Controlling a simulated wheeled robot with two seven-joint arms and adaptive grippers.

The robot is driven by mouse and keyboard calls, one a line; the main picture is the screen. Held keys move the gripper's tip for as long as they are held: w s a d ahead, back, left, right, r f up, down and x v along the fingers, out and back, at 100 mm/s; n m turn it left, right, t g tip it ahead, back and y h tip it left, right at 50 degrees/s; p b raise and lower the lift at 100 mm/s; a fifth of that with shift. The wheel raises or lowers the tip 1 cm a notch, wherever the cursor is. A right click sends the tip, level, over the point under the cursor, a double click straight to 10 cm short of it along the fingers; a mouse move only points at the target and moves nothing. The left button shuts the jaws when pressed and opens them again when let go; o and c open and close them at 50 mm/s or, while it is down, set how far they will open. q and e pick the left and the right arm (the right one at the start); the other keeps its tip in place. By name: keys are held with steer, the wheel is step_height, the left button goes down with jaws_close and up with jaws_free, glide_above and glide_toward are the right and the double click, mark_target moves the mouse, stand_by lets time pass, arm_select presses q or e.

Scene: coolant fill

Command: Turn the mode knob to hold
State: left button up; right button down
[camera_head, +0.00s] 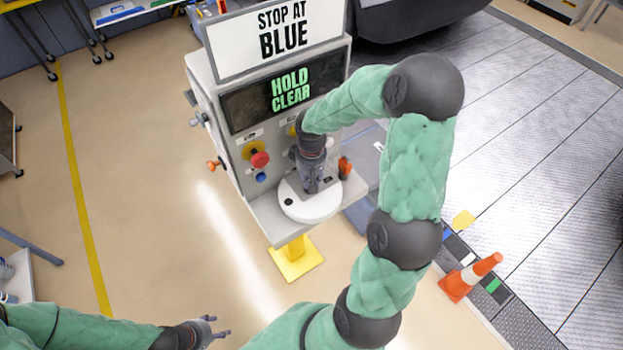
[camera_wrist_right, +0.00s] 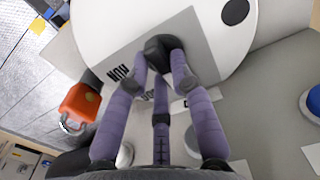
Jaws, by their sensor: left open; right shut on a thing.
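The mode knob (camera_wrist_right: 162,48) is a small dark knob on a grey label plate, on a round white base (camera_head: 310,207) at the machine's front ledge. My right gripper (camera_wrist_right: 163,62) points down at it in the wrist view, its purple fingers shut around the knob. In the head view my right gripper (camera_head: 311,184) hides the knob. The plate's lettering is partly covered, so I cannot tell the knob's setting. The machine's screen (camera_head: 285,92) reads "HOLD CLEAR" in green. My left gripper (camera_head: 214,331) is open and empty at the bottom left, away from the machine.
A "STOP AT BLUE" sign (camera_head: 275,37) tops the machine. A red button (camera_head: 259,159) and a blue button (camera_head: 261,177) are left of my right gripper. An orange-red fitting (camera_wrist_right: 80,104) is close by.

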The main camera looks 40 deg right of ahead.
steer(key=c, duration=1.1)
jaws_free()
steer(key=shift+o, duration=0.2)
step_height(320, 180, up, 12)
